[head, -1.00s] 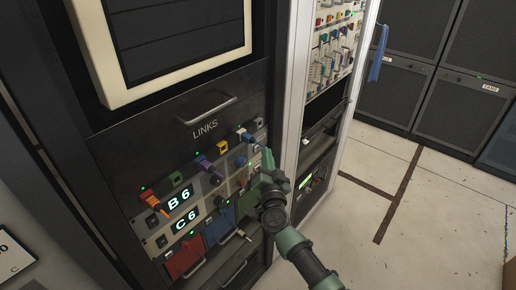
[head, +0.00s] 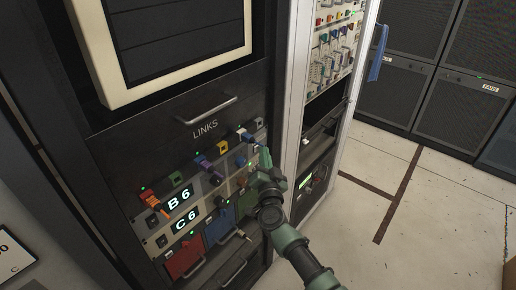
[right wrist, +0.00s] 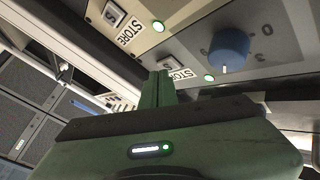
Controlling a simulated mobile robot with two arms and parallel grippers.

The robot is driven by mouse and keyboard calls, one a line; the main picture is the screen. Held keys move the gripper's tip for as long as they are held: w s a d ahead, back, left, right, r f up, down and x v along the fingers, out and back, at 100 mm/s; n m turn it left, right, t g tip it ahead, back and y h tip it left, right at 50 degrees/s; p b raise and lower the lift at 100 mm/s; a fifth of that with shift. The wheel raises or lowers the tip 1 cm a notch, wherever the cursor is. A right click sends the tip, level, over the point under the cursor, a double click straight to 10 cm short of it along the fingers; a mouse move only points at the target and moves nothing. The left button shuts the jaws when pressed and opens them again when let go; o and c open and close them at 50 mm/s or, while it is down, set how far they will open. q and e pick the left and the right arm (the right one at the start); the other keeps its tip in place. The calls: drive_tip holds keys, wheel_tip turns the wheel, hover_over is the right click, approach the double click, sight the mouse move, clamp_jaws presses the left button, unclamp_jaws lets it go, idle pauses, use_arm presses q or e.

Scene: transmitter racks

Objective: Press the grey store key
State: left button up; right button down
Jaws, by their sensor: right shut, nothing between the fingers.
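My right gripper (head: 265,158) is shut and empty, at the right edge of the link panel in the head view. In the right wrist view its closed fingers (right wrist: 157,88) point up toward the panel underside. A small grey store key (right wrist: 168,63) with a STORE label sits just beyond the fingertips, partly hidden by them; I cannot tell whether they touch. Another pale key (right wrist: 115,14) marked S, also labelled STORE, is on the cream strip at upper left. In the head view the store keys are hidden or too small to tell. My left gripper is not in view.
A blue knob (right wrist: 229,48) and lit green lamps are close to the fingers. Coloured plugs (head: 205,165), displays B6 (head: 181,198) and C6 (head: 186,220), and a red flap (head: 184,257) are to the left. A white rack frame (head: 292,120) stands close on the right. The floor at right is clear.

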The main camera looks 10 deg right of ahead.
drive_tip(key=shift+w+a, duration=0.15)
drive_tip(key=shift+w, duration=0.1)
drive_tip(key=shift+s, duration=0.1)
idle(0.5)
drive_tip(key=shift+s+d+p, duration=0.45)
drive_tip(key=shift+s+p, duration=0.05)
drive_tip(key=shift+s, duration=0.05)
drive_tip(key=s+d+p, duration=0.1)
drive_tip(key=s, duration=0.1)
drive_tip(key=s+d+p, duration=0.1)
drive_tip(key=s+d, duration=0.1)
idle(0.4)
idle(0.5)
